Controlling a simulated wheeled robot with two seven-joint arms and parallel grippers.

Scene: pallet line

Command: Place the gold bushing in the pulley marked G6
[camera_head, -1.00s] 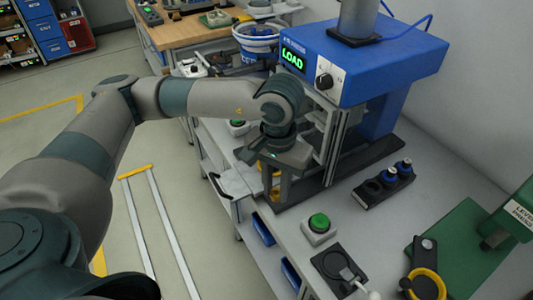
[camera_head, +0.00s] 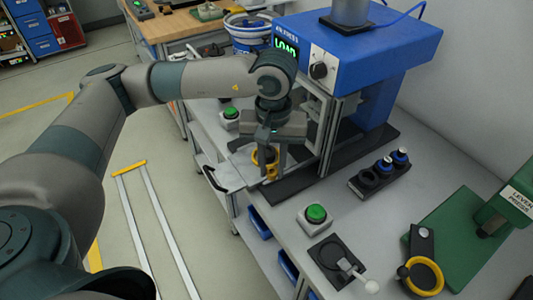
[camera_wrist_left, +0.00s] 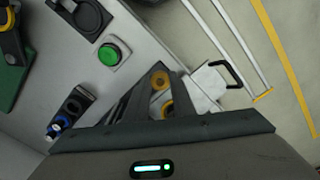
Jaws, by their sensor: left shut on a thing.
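My left gripper (camera_head: 268,166) points down at the front of the blue press and is shut on a gold piece (camera_head: 263,156), apparently the gold bushing. In the left wrist view, two gold round shapes, an outer one (camera_wrist_left: 160,80) and a nearer one (camera_wrist_left: 167,109), show between the fingers. I cannot tell which one is gripped, or whether it touches what is beneath. No pulley can be made out clearly, and no G6 marking is legible. My right gripper is not in view.
The blue press (camera_head: 385,48) shows LOAD. A white plate with a black handle (camera_head: 222,178) lies left of the gripper. A green button (camera_head: 316,213), a black rack (camera_head: 366,182) with blue-topped pieces and a green lever press (camera_head: 465,235) stand to the right.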

